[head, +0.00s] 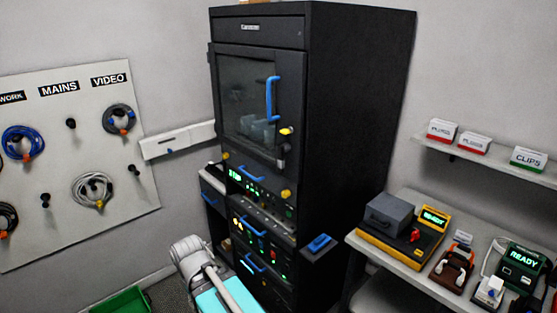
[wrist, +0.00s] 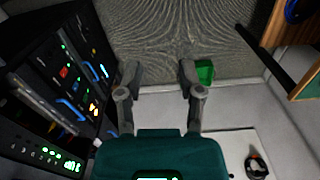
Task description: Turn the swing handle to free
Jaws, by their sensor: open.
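The black rack cabinet (head: 352,100) stands in the middle of the head view, with its dark glass door (head: 245,95) shut. A vertical blue handle (head: 272,100) is on the door's right side. Below it, a small dark and grey fitting (head: 281,150) with a yellow part (head: 286,131) sits on the door's edge; it looks like the swing handle, but its exact position is too small to tell. In the wrist view my gripper (wrist: 157,78) is open and empty, apart from the rack's front (wrist: 65,85) at left. The swing handle does not show in the wrist view.
A cable board (head: 75,150) with coils on pegs hangs at left. A green bin (head: 122,302) is on the floor below. A bench (head: 395,255) with several devices stands at right, under a shelf (head: 480,160) with boxes. Bare floor (wrist: 150,40) lies beyond my fingers.

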